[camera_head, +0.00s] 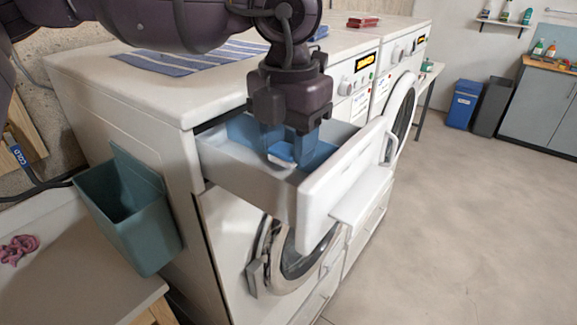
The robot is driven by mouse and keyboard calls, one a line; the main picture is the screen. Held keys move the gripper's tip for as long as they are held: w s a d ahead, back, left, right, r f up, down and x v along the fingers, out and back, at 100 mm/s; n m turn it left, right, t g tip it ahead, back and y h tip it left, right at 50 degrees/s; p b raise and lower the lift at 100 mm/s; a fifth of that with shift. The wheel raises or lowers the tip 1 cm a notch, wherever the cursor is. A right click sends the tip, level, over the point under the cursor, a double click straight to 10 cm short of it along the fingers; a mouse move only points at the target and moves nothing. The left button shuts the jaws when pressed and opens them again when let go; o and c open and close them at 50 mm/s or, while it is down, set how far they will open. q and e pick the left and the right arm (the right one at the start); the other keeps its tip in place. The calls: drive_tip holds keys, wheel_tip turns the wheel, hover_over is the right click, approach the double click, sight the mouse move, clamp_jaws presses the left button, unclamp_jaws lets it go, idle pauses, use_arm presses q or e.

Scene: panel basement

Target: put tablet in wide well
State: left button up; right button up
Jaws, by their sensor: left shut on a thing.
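A detergent drawer (323,196) is pulled out of the nearest white washing machine. The drawer's inside is blue and grey; its wells are partly hidden by my gripper, so I cannot tell the wide well's full outline. My left gripper (288,148) points straight down into the open drawer, close behind its white front panel. It is shut on a small white and blue tablet (281,153), which shows low between the fingers. I cannot tell whether the tablet touches the drawer floor. My right gripper is not in view.
A teal bin (128,215) hangs on the machine's left side. A striped blue towel (190,57) lies on the machine top. A round washer door (270,262) sits below the drawer. More machines stand behind. The floor at the right is clear.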

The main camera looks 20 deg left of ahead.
sight(289, 172)
use_arm(q)
drive_tip(key=shift+f, duration=2.5)
drive_tip(key=shift+f, duration=0.1)
drive_tip(key=o, duration=0.9)
wheel_tip(289, 172, up, 12)
drive_tip(key=shift+r, duration=0.25)
